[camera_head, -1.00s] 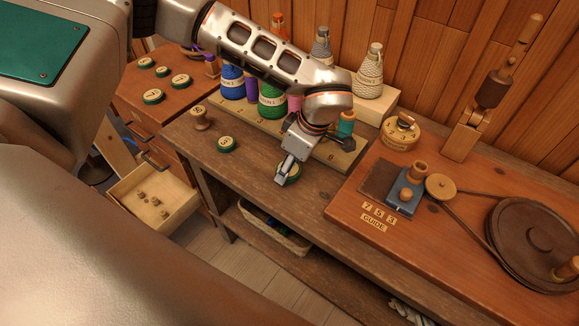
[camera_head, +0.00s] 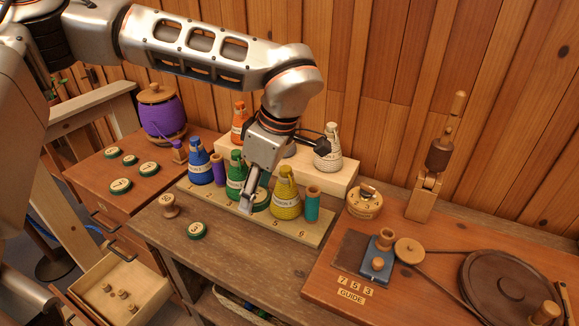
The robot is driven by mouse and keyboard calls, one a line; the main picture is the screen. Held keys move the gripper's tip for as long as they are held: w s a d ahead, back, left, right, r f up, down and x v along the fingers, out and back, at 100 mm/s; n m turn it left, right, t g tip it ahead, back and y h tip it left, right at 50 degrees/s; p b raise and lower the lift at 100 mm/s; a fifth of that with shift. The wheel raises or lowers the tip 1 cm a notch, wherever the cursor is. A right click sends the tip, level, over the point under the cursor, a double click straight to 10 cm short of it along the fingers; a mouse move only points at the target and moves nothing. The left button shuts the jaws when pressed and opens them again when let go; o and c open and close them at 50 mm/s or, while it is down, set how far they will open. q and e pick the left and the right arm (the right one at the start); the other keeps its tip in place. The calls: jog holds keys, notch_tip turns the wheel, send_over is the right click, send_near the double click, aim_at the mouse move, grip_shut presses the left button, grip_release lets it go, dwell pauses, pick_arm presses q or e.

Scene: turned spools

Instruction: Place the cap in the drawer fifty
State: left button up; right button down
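Another green-rimmed cap (camera_head: 197,230) lies on the bench. Several more numbered caps (camera_head: 121,186) lie on the cabinet top at left. An open drawer (camera_head: 150,288) at lower left holds several small wooden pieces; I cannot read a number on it. My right gripper is out of view.
A numbered rack (camera_head: 311,236) holds cones and spools of thread. A small wooden spool (camera_head: 169,206) stands on the bench. A purple spool (camera_head: 163,117) stands on the cabinet. At right is a winding board (camera_head: 420,300) with a wheel. The front of the bench is mostly clear.

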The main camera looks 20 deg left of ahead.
pick_arm(q)
notch_tip(320, 180, down, 8)
jog(key=s+a+m+t+h, duration=0.1)
jog(key=s+m+t+h, duration=0.1)
jog(key=m, duration=1.5)
jog(key=shift+s+f+m+t+h, duration=0.15)
jog(key=shift+f+m+t+h, duration=0.15)
jog(key=shift+t+h, duration=0.4)
jog(key=shift+r, duration=0.15)
